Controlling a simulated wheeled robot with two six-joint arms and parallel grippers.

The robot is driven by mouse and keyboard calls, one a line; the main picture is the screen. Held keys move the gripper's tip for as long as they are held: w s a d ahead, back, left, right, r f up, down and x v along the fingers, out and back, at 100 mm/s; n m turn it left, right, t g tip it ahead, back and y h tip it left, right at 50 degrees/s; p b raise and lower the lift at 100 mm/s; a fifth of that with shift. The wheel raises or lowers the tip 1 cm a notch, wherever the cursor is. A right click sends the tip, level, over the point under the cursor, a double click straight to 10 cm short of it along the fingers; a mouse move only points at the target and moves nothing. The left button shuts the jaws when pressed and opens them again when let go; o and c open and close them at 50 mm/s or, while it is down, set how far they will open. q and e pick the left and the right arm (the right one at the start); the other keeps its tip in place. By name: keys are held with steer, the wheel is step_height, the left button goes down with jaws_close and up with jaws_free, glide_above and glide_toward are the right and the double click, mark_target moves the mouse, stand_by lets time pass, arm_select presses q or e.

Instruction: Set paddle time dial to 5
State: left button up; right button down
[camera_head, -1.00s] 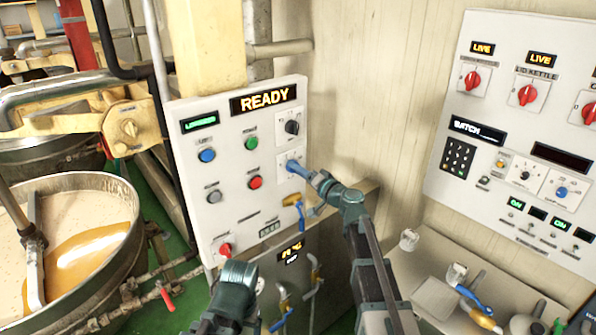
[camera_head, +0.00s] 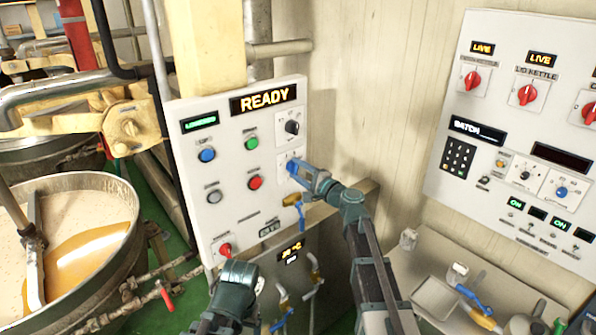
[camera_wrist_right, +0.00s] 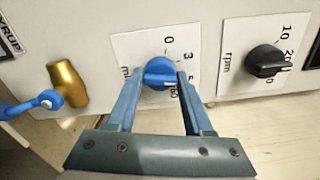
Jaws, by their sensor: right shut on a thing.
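The paddle time dial is a blue knob (camera_wrist_right: 160,73) on a white plate in the right wrist view, with 0, 3 and 5 printed around it and other marks partly hidden. Its raised bar lies nearly level in that view; which end points at a mark is unclear. My right gripper (camera_wrist_right: 158,80) is shut on the knob, a finger on each side. In the head view my right gripper (camera_head: 295,169) covers most of the knob, on the right side of the white panel (camera_head: 230,225). My left gripper's fingers are not seen; only part of that arm shows at the bottom.
A black dial (camera_head: 292,127) sits just above, near green (camera_head: 251,143) and red (camera_head: 255,182) buttons. A brass-coloured handle (camera_wrist_right: 67,85) is beside the blue knob in the right wrist view. A READY display (camera_head: 263,98) tops the panel. A kettle (camera_head: 75,245) stands left.

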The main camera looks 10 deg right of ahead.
steer(key=shift+m, duration=1)
steer(key=shift+c, duration=1.5)
jaws_free()
steer(key=shift+s, duration=0.15)
steer(key=v, duration=1.3)
steer(key=shift+s+d, duration=0.2)
steer(key=shift+s, duration=0.05)
